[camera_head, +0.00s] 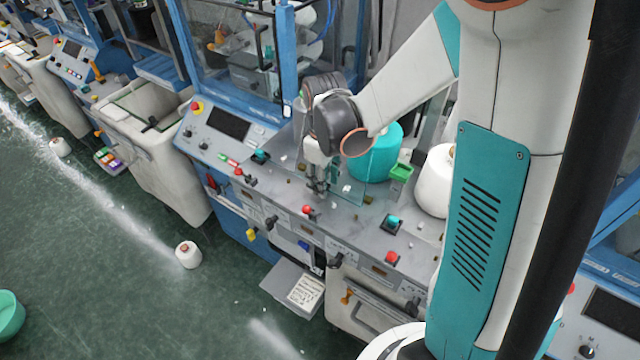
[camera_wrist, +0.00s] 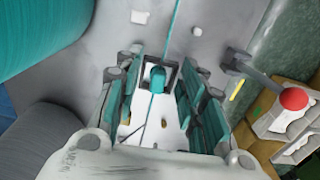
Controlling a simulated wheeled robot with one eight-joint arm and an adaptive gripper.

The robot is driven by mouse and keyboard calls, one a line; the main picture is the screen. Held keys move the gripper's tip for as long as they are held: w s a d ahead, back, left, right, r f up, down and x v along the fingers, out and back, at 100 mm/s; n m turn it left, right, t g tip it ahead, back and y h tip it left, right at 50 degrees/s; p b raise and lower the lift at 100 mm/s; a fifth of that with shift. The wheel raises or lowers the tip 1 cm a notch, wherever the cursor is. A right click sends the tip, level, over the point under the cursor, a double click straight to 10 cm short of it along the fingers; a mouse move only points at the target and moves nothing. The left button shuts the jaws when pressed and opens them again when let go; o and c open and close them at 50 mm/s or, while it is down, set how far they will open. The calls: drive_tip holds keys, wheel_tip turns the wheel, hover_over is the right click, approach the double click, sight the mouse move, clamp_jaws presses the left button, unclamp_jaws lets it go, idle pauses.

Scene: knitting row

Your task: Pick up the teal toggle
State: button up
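Two teal toggles on dark square bases show in the head view: one (camera_head: 392,222) right of my gripper on the grey machine top, one (camera_head: 260,156) to its left. My gripper (camera_head: 318,188) points down over the grey top, close to a red knob (camera_head: 308,210). In the wrist view my gripper (camera_wrist: 162,98) is open, its teal-padded fingers apart. A teal toggle (camera_wrist: 157,78) shows between the fingers, with clear gaps on both sides. I cannot tell how far below the fingertips it is, or which of the two it is.
A large teal yarn cone (camera_head: 372,155) stands behind my gripper, beside a green box (camera_head: 401,171) and a white cone (camera_head: 434,182). A clear panel (camera_head: 345,186) is close to my gripper. A red-tipped lever (camera_wrist: 295,98) is at the right in the wrist view.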

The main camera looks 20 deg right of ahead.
drive_tip(key=c, duration=0.8)
drive_tip(key=shift+o, duration=0.2)
drive_tip(key=shift+r, duration=0.15)
wheel_tip(320, 180, up, 20)
drive_tip(key=shift+f, duration=0.2)
